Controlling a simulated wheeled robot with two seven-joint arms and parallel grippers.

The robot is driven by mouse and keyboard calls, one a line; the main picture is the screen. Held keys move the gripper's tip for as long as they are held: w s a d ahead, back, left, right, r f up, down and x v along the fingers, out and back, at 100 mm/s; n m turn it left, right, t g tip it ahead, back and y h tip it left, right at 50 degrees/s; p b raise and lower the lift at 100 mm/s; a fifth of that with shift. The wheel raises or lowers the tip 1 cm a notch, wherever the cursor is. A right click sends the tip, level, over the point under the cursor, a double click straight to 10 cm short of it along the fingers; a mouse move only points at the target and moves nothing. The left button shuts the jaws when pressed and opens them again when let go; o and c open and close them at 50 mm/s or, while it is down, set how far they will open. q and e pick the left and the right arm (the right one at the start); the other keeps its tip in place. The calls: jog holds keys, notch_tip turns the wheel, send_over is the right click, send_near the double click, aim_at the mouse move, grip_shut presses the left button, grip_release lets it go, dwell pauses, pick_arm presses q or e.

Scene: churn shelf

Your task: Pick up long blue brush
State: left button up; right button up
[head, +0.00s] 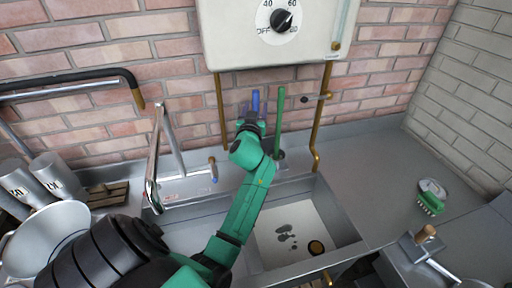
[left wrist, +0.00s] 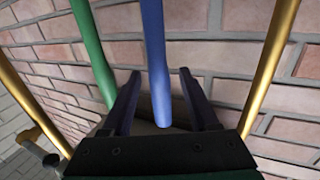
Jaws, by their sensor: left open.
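The long blue brush handle (head: 255,101) stands upright against the brick wall behind the sink, with its lower part hidden by my arm. In the left wrist view the blue handle (left wrist: 155,60) runs between the two fingers of my left gripper (left wrist: 160,92). The fingers are apart, with a gap on each side of the handle. In the head view my left gripper (head: 252,112) is at the handle, at the back of the sink. My right gripper is not in view.
A green handle (head: 279,120) stands close to the right of the blue one. Brass pipes (head: 322,120) run down from the white heater (head: 280,35). A metal tap (head: 157,160) stands to the left. A green scrub brush (head: 431,203) lies on the right counter.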

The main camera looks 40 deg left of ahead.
pick_arm(q)
jog(key=shift+w+a+r, duration=0.2)
jog(key=shift+w+a, duration=0.2)
jog(key=shift+w, duration=0.2)
jog(key=shift+w+a+r, duration=0.15)
jog(key=shift+w+a, duration=0.2)
jog(key=shift+w, duration=0.2)
jog(key=shift+w+a+f, duration=0.15)
jog(key=shift+w, duration=0.15)
grip_shut()
